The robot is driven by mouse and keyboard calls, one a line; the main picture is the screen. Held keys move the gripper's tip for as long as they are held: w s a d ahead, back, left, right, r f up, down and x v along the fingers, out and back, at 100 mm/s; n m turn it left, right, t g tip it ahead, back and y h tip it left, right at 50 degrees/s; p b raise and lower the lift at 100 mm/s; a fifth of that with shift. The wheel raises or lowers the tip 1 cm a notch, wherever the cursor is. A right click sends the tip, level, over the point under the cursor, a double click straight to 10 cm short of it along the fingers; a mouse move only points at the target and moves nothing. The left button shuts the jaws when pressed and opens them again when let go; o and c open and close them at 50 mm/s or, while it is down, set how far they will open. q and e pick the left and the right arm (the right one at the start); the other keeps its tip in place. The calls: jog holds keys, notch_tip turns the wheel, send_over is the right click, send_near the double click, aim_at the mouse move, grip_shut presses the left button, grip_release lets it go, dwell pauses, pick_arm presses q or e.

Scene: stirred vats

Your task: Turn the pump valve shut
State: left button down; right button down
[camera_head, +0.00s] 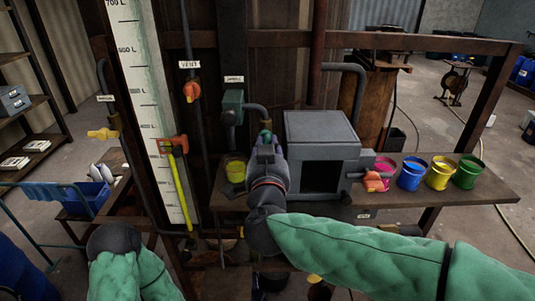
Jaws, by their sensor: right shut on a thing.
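My right arm comes in from the lower right in a green sleeve. Its dark gripper (266,146) points away from me, left of the grey box (322,138), and is shut on a small green part (265,135) that it mostly hides. I cannot tell what that part belongs to. An orange-red handle (374,181) sits on a grey pipe at the box's right side, apart from the gripper. I cannot read a label that marks the pump valve. My left arm's green sleeve shows at the lower left; its gripper does not show.
A tall level scale (148,115) stands left, with a red-orange clamp (174,145) beside it. Orange vent (191,91) and yellow (103,134) valve handles are near it. A yellow cup (236,169) stands left of my gripper. Pink, blue (411,175), yellow and green buckets line the shelf's right.

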jog(key=shift+a+f+m+b, duration=0.1)
jog(key=shift+m+b, duration=2.1)
jog(key=shift+m, duration=0.95)
jog(key=shift+a+f+m+b, duration=0.1)
jog(key=shift+m+b, duration=2.05)
jog(key=shift+m, duration=1)
jog(key=c, duration=1.1)
grip_release()
jog(key=shift+w, duration=0.1)
jog(key=shift+o, duration=0.2)
jog(key=s, duration=1.2)
